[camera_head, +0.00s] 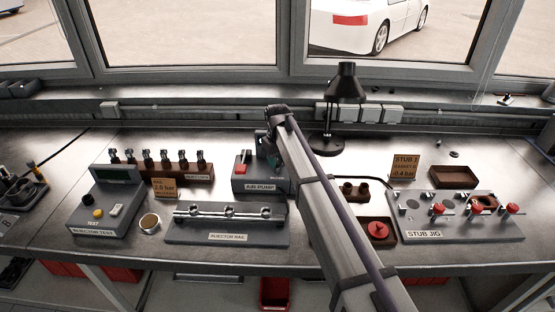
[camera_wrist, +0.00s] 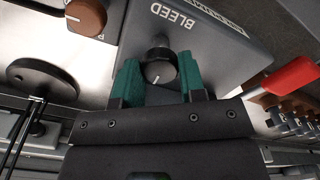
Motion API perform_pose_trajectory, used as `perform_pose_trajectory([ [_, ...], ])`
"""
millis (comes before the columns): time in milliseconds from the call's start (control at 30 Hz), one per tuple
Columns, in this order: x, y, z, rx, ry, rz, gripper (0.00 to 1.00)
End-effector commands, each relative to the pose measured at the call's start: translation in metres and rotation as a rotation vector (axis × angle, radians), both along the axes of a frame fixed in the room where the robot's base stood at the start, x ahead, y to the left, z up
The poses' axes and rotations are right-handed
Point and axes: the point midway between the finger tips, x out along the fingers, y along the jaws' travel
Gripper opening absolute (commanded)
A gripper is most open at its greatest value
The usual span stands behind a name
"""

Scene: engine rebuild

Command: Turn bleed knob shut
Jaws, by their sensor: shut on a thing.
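The bleed knob (camera_wrist: 158,68) is a black round knob with a white pointer line, below the word BLEED on the grey air pump box (camera_wrist: 225,45). My gripper (camera_wrist: 157,80) has its green fingers on both sides of the knob and is shut on it. The pointer line points toward the bottom of the wrist view, slightly left. In the head view the air pump (camera_head: 260,186) stands mid-bench with a red lever (camera_head: 240,168). My arm reaches to its right side and hides the knob there.
A brown knob (camera_wrist: 86,17) is left of the bleed knob in the wrist view, above a dark round disc (camera_wrist: 45,77). A red lever handle (camera_wrist: 292,78) is at right. The injector rail (camera_head: 228,222), injector test box (camera_head: 105,200) and black lamp (camera_head: 344,85) stand around the pump.

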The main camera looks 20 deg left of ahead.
Motion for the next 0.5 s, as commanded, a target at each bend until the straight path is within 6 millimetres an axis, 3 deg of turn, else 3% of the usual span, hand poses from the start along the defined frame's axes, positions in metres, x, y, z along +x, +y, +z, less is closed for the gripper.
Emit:
perform_pose_trajectory([
  [233,-0.0016,-0.0009,-0.0006,-0.002,0.003,0.000,0.14],
  [267,-0.0016,-0.0009,-0.0006,-0.002,0.003,0.000,0.39],
  [500,-0.0008,-0.0004,-0.0004,-0.001,0.002,-0.001,0.62],
])
